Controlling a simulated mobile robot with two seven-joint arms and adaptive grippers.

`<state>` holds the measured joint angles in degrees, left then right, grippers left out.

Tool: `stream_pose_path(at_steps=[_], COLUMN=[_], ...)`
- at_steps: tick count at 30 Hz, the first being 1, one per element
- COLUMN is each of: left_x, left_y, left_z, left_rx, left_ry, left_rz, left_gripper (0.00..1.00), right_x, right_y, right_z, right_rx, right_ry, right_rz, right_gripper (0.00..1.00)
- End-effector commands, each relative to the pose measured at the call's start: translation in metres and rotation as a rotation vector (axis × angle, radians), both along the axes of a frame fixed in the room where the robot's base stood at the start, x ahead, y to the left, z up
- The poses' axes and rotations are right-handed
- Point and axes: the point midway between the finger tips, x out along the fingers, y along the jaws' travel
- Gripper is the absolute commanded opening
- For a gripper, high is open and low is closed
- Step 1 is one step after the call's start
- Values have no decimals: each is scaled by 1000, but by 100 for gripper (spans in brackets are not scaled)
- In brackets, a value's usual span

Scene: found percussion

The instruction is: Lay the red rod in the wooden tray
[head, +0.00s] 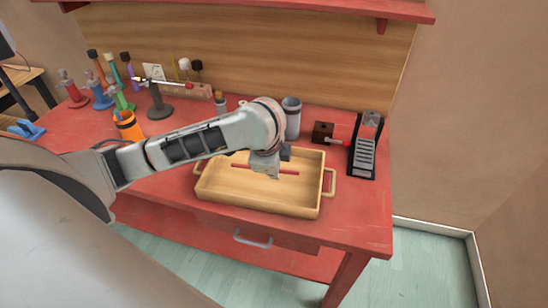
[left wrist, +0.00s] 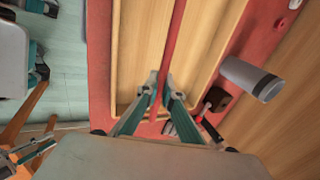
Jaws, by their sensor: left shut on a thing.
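The red rod (head: 286,172) lies lengthwise across the inside of the wooden tray (head: 258,205) in the head view, roughly level. My left gripper (head: 268,172) points down over the tray and is shut on the rod. In the left wrist view the rod (left wrist: 174,40) runs up from between the fingertips (left wrist: 160,90), along the middle of the tray (left wrist: 135,45). Whether the rod touches the tray floor, I cannot tell. My left arm hides part of the tray's back side. My right gripper is not seen.
A grey cylinder (head: 291,118) stands behind the tray. A dark box (head: 323,132) with a red handle and a black-and-grey stand (head: 364,150) are to its right. An orange cup (head: 128,126) and several coloured tools are at the left. The red table is clear at its front right.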

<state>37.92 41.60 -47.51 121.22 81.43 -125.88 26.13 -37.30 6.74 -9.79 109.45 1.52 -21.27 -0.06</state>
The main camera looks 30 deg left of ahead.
Motion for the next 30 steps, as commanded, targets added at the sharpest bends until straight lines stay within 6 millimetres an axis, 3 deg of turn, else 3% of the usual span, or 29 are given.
stream_pose_path(at_steps=[3,8,21,30], left_x=[1,1,1,1], left_y=[18,22,22,22], left_z=[5,0,-51,-68], left_rx=[33,42,41,40], left_ry=[11,17,17,15], left_rz=[-1,-3,-2,-2], left_gripper=[0,0,0,0], right_x=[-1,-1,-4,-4], right_y=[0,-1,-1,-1], right_z=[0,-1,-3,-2], right_rx=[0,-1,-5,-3], right_ry=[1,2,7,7], right_rz=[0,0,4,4], right_gripper=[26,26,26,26])
